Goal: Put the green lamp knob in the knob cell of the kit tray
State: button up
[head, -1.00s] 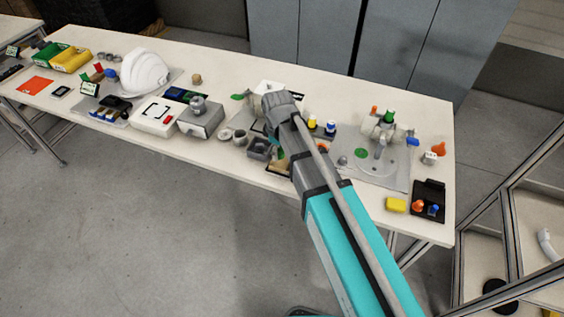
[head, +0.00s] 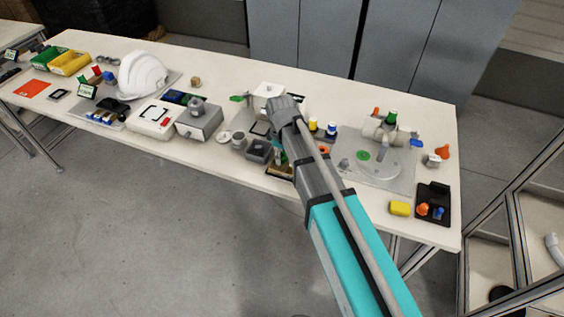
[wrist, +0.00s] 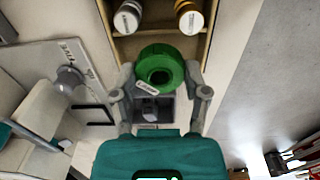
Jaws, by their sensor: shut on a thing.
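The green lamp knob (wrist: 160,67), a thick ring with a dark centre hole and a small pale label, is between the fingertips of my gripper (wrist: 160,76) in the wrist view. The gripper is shut on it. The wooden-walled kit tray (wrist: 205,47) lies beneath, with two capped bottles in its far compartments. The knob overlaps the tray's nearer part in that view; its height above the tray cannot be told.
A grey open box (head: 258,150) stands left of the tray, and a grey machine (head: 200,118) farther left. A grey mat (head: 400,183) with a lamp-like assembly lies to the right. A yellow block (head: 400,208) and black holder (head: 432,205) are near the right end.

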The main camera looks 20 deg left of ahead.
jog(key=shift+f+b, duration=0.85)
jog(key=shift+f, duration=0.35)
jog(key=shift+f, duration=0.2)
jog(key=o, duration=0.6)
jog(key=shift+o, duration=0.2)
jog(key=shift+r, duration=0.1)
notch_tip(320, 180, up, 12)
jog(key=p, duration=1.2)
jog(key=shift+r, duration=0.15)
